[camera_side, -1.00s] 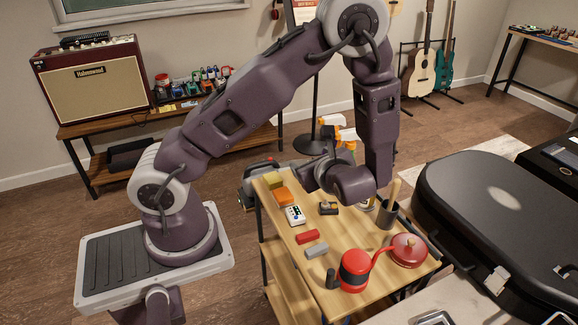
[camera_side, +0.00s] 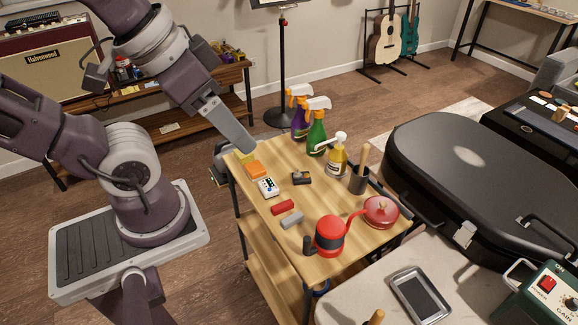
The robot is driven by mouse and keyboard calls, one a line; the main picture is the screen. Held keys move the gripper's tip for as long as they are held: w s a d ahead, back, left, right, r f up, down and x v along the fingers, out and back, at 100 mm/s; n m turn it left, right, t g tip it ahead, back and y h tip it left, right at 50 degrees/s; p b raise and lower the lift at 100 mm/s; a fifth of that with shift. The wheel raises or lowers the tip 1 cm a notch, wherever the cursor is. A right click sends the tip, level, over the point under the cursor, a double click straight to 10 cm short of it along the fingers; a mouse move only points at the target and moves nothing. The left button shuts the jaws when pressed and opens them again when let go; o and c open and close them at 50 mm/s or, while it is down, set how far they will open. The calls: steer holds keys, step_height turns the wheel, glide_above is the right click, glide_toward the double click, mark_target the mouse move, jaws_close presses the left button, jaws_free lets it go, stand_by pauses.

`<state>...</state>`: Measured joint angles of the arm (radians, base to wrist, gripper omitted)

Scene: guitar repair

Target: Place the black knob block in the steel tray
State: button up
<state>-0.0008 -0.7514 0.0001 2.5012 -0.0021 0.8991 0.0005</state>
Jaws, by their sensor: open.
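A small black block (camera_side: 301,177), which looks like the black knob block, lies on the wooden cart top; its details are too small to make out. The steel tray (camera_side: 397,283) lies on the pale bench at the lower right, apart from the cart, and looks empty.
The cart also holds an orange block (camera_side: 257,169), a white pedal (camera_side: 268,187), a red block (camera_side: 283,207), a grey block (camera_side: 292,221), spray bottles (camera_side: 316,136), a dark cup (camera_side: 358,181), a red kettle (camera_side: 329,235) and a red lidded pot (camera_side: 381,211). A black case (camera_side: 480,185) stands right.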

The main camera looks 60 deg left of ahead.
steer(key=w+a+f+n+g, duration=0.2)
steer(key=w+a+n, duration=0.1)
steer(key=w+n, duration=0.7)
steer(key=n+g, duration=0.4)
steer(key=n, duration=1.7)
glide_above(301, 174)
steer(key=f, duration=2.7)
steer(key=shift+s+a+f, duration=0.15)
steer(key=shift+s+f, duration=0.05)
steer(key=shift+f, duration=0.1)
steer(key=f, duration=0.7)
steer(key=shift+w, duration=0.2)
jaws_close()
